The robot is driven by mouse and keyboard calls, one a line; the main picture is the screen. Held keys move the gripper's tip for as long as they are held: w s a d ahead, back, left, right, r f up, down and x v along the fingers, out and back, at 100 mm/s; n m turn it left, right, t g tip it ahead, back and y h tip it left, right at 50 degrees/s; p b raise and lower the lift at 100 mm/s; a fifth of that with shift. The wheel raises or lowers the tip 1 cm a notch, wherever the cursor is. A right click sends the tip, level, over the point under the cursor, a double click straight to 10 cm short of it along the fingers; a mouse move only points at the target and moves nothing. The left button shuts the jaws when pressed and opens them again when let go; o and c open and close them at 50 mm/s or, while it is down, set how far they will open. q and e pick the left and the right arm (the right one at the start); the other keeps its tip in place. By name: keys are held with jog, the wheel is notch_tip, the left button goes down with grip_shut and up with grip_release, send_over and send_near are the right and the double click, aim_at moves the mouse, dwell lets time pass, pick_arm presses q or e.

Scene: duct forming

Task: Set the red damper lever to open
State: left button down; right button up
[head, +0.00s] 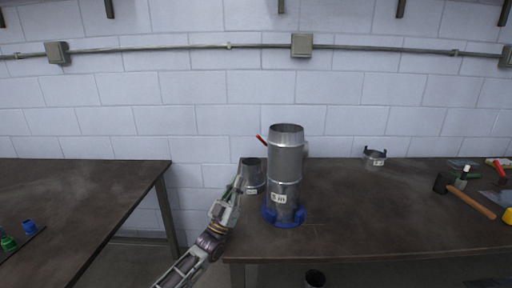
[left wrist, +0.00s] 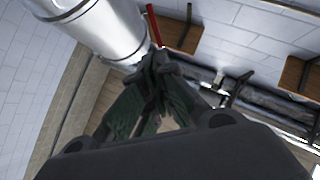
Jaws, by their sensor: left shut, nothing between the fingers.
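A tall metal duct (head: 285,158) stands upright in a blue base (head: 284,215) near the front left of the right-hand table. The red damper lever (head: 261,140) sticks out from the duct's left side, tilted up and to the left. My left gripper (head: 239,181) is shut and empty, left of the duct and below the lever. In the left wrist view, the shut fingertips (left wrist: 157,60) are close to the lower end of the red lever (left wrist: 153,24), beside the duct (left wrist: 98,25). I cannot tell whether they touch it. My right gripper is out of view.
A short grey duct piece (head: 252,174) with a label sits just left of the tall duct, partly behind my gripper. A small metal collar (head: 375,158), a hammer (head: 470,200) and other tools lie to the right. The left table (head: 85,200) stands across a gap.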

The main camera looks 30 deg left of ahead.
pick_arm(q)
jog(key=shift+w+r, duration=0.1)
jog(key=p, duration=0.2)
send_near(258, 138)
jog(key=shift+w+f+x, duration=0.2)
jog(key=shift+w+x, duration=0.05)
jog(key=shift+x, duration=3.05)
jog(key=shift+w+a+r, duration=0.1)
jog(key=shift+w+r, duration=0.05)
jog(key=shift+r, duration=0.05)
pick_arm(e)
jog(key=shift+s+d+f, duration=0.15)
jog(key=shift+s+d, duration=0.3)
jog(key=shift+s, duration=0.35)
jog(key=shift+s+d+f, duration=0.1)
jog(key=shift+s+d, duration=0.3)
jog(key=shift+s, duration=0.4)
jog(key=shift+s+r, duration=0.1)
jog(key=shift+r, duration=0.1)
